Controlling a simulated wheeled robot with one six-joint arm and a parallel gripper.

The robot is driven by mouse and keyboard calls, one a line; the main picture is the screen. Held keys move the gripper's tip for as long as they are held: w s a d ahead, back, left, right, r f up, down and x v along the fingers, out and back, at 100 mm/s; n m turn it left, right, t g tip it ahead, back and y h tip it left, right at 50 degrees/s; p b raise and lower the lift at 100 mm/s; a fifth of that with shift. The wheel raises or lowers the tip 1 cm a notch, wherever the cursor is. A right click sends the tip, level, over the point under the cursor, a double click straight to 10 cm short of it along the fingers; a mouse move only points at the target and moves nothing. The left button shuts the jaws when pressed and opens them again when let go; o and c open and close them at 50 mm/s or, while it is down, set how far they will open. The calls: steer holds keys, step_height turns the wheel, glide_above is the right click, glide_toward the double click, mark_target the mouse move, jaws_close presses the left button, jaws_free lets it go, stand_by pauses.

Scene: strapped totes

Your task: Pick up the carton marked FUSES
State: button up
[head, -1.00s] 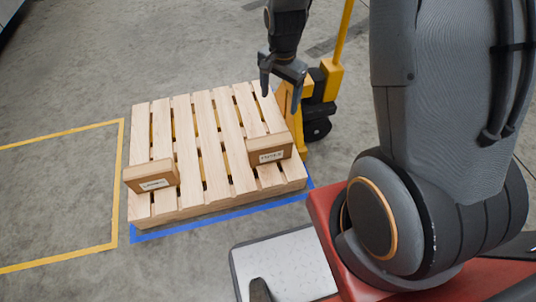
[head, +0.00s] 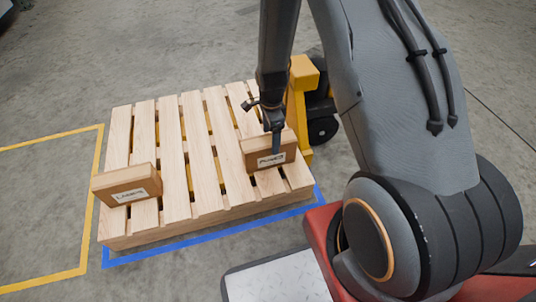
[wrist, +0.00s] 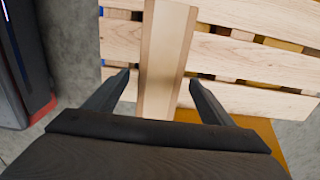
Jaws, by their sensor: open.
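The carton marked FUSES (head: 258,158) is a small brown box standing near the right front corner of the wooden pallet (head: 173,155). Its white label faces the front and is partly covered by a finger of my gripper (head: 267,118). In the wrist view the carton's long top (wrist: 165,60) lies between the two open fingers of my gripper (wrist: 158,85), with a gap on each side. A second brown carton (head: 127,184) with a white label, seemingly reading LABELS, stands at the pallet's left front.
A yellow pallet jack (head: 303,95) with a black wheel stands behind the pallet's right side. Blue tape (head: 215,231) runs along the pallet's front on the floor. A yellow-taped floor area (head: 45,210) at the left is empty.

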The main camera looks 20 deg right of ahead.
steer(key=f+b, duration=0.1)
steer(key=f, duration=0.1)
steer(key=f+b, duration=0.1)
steer(key=f, duration=0.2)
steer(key=f+b, duration=0.1)
steer(key=f, duration=0.1)
steer(key=shift+a+f+b, duration=0.3)
steer(key=shift+a, duration=0.1)
steer(key=shift+r, duration=0.1)
steer(key=c, duration=1.7)
steer(key=shift+c, duration=1.3)
steer(key=shift+r, duration=0.1)
